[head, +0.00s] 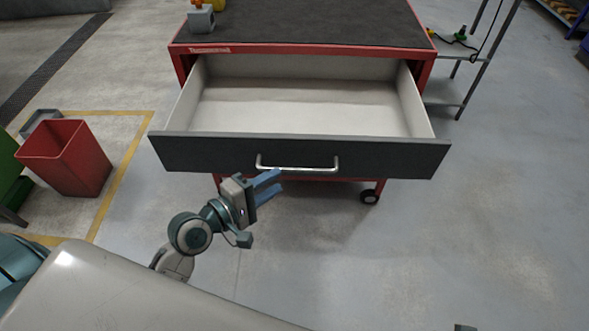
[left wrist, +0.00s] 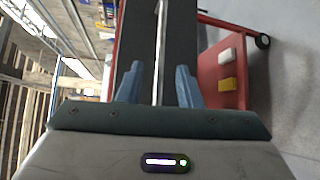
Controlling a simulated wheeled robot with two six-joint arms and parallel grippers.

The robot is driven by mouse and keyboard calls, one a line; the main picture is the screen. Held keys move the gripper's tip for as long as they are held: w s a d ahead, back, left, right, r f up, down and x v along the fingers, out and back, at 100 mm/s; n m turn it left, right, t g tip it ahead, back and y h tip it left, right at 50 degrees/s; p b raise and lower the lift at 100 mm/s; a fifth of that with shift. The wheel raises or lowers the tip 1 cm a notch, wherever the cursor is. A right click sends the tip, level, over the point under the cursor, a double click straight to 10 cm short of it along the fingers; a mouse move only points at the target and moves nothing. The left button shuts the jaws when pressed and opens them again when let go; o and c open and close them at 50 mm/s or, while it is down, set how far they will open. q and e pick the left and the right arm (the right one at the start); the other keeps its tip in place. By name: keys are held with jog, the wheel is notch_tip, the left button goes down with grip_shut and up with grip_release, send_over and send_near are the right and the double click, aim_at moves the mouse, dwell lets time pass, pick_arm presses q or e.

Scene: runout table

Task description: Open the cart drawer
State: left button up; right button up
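The red cart (head: 300,48) stands ahead with its drawer (head: 300,100) pulled well out; the white inside looks empty. The drawer has a dark front (head: 210,155) with a silver bar handle (head: 298,168). My left gripper (head: 268,183) is just below and left of the handle, with blue fingers apart. In the left wrist view the handle (left wrist: 160,55) runs upright between the open fingers (left wrist: 158,85), and I cannot tell whether they touch it. A small dark part at the bottom edge of the head view may belong to my right arm; its gripper does not show.
A red bin (head: 65,157) stands on the floor at left, beside a yellow floor line. A metal shelf rack (head: 470,75) stands right of the cart. A grey block-like item (head: 201,18) sits on the cart top. The floor right of the drawer is clear.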

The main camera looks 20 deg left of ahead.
aim_at(295, 170)
pick_arm(q)
jog(key=x, duration=0.7)
jog(key=shift+w+d, duration=0.1)
jog(key=shift+c, duration=0.2)
grip_shut()
